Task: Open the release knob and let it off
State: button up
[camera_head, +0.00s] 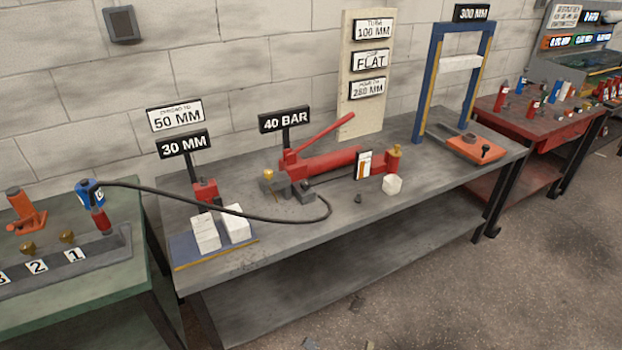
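A red hand pump (330,163) with a raised red lever (325,135) lies on the grey bench. At its left end is a grey block (273,184) with a small brass knob (269,173) on top, which looks like the release knob. Whether it is open or closed cannot be told. A black hose (290,223) runs from beside the pump to a blue and red cylinder (92,200) on the left green bench. A red jack (205,192) stands behind two white blocks (220,230) on a blue plate. My gripper is not in view.
A "40 BAR" sign (285,120) stands behind the pump. A blue frame (460,62) and orange jack (478,148) stand at right. The bench front is mostly clear.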

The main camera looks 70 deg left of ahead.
aim_at(305, 184)
jog(key=u, duration=0.1)
jog(key=i, duration=1.05)
jog(key=u, duration=1.25)
jog(key=k, duration=0.3)
jog(key=u, duration=2.8)
